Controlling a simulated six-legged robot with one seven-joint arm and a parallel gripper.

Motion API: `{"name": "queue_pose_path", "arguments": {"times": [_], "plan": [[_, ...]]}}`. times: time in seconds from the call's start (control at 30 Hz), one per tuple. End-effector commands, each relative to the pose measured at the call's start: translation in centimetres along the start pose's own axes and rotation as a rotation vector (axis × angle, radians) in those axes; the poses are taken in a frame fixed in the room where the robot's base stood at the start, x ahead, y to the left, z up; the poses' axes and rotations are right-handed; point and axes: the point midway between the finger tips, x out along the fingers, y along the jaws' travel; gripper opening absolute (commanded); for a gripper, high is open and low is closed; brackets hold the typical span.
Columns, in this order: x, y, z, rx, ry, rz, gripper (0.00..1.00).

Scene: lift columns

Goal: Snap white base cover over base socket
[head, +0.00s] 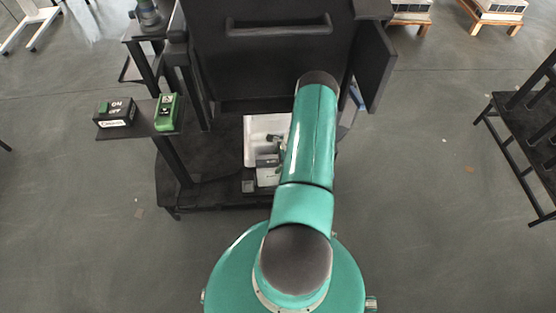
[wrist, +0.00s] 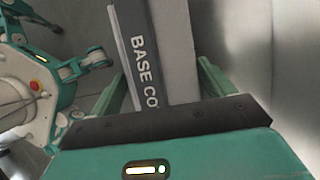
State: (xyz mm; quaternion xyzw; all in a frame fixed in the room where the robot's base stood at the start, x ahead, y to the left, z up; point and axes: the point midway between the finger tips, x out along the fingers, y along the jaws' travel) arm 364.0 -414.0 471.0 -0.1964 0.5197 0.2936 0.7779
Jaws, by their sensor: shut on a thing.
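My gripper (wrist: 162,85) is shut on the white base cover (wrist: 172,40). The rest of the lettering is hidden by the gripper body. In the head view my green arm reaches forward over the low part of a dark machine and hides most of the gripper. A white surface (head: 256,128) shows just left of the arm, with small grey parts in front of it. I cannot make out the base socket.
The dark machine (head: 270,70) has an upright panel and a side flap (head: 373,65). On its left, a shelf carries an ON/OFF box (head: 115,112) and a green switch box (head: 168,112). A dark rack (head: 525,140) stands right. Floor between is clear.

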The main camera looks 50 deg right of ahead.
Motion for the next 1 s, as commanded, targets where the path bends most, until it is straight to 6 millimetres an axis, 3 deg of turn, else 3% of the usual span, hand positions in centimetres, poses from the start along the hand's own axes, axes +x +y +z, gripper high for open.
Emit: {"name": "queue_pose_path", "arguments": {"times": [1.0], "plan": [[0.95,0.01,-0.19,0.000,0.000,0.000,0.27]]}}
